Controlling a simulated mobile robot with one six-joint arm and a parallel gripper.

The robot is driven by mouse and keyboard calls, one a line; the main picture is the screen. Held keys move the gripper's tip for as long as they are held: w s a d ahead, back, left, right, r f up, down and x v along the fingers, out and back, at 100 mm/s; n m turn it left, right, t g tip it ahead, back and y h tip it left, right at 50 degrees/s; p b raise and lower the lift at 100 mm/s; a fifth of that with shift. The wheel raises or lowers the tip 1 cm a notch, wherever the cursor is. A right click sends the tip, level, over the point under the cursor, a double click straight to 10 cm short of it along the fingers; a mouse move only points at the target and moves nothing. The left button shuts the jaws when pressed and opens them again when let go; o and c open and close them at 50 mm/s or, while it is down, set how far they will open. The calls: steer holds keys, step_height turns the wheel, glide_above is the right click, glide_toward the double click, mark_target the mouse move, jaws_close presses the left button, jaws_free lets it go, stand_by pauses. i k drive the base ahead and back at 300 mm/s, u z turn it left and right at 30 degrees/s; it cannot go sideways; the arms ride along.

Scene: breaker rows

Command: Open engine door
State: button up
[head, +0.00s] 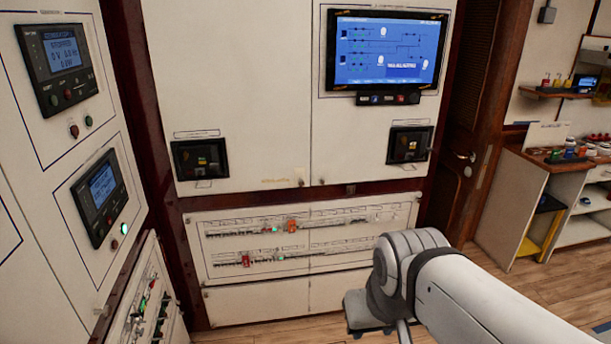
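A dark brown wooden door (467,115) with slats stands right of the white cabinets, in a reddish-brown frame. I take it for the engine door, but no label on it can be read. Its metal handle (466,157) is on the right side of the door, at about mid-height in the picture. The door looks shut. My white and grey arm reaches in from the lower right, in front of the cabinets and below the handle, well apart from the door.
White cabinets with a blue screen (388,52) and breaker rows (305,233) fill the middle. A control panel (60,60) stands at the left. A shelf unit (510,205) with small items is right of the door. Wooden floor (545,285) is clear at the lower right.

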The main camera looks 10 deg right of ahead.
mark_target(237, 74)
steer(key=z, duration=0.15)
steer(key=i, duration=1.05)
steer(key=u, duration=0.3)
